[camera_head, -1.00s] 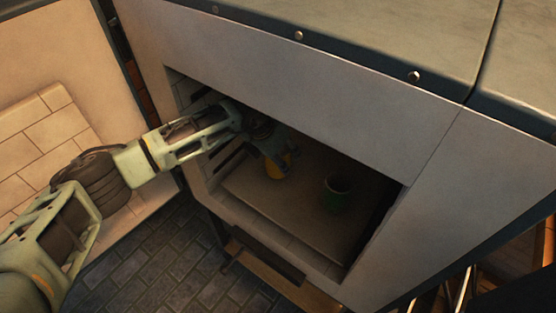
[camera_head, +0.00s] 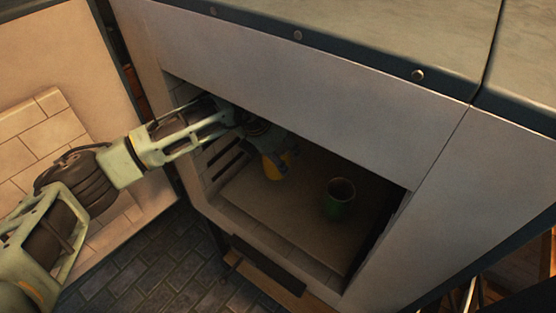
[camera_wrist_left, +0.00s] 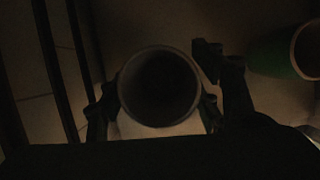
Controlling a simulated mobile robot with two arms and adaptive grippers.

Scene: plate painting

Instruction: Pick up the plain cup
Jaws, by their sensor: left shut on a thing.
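A yellow-orange cup (camera_head: 273,169) is inside the dark chamber in the head view. My left gripper (camera_head: 279,157) reaches in through the opening and is shut on this cup. In the left wrist view the held cup (camera_wrist_left: 160,86) shows from above, round and dark inside, with fingers at both sides. I cannot tell whether its base touches the chamber floor. My right gripper is not in view.
The chamber floor (camera_head: 300,225) is bare in front of the cups. The front wall (camera_head: 290,85) overhangs the opening. Dark slots line the chamber's left wall (camera_head: 228,160). An open door panel (camera_head: 60,60) stands at the left beside my arm.

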